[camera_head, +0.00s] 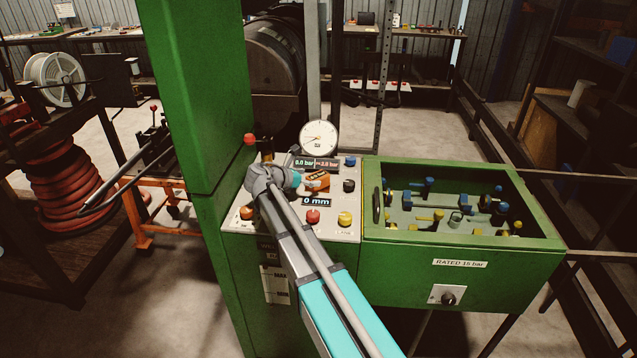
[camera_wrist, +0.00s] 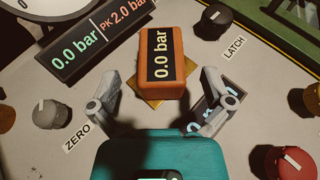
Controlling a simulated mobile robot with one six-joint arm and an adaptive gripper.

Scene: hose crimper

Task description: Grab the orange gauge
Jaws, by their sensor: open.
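The orange gauge (camera_wrist: 176,77) is a small block with a dark display reading 0.0 bar. It sits on the light control panel, on a yellowish patch (camera_wrist: 150,96). In the head view the gauge (camera_head: 318,181) is just right of the arm's end. My gripper (camera_wrist: 165,108) is open above the panel, with one grey finger to the lower left of the gauge and the other to its lower right. The gauge lies ahead of the fingertips, not clasped. In the head view my gripper (camera_head: 296,179) is small and partly hidden by my own arm.
A 0.0 bar / PK 2.0 bar display (camera_wrist: 97,40) stands left of the gauge. The LATCH knob (camera_wrist: 225,20), ZERO knob (camera_wrist: 50,113) and red knob (camera_wrist: 290,163) surround it. A round dial (camera_head: 320,136) rises behind. A green open box (camera_head: 462,254) stands right, a green column (camera_head: 195,90) left.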

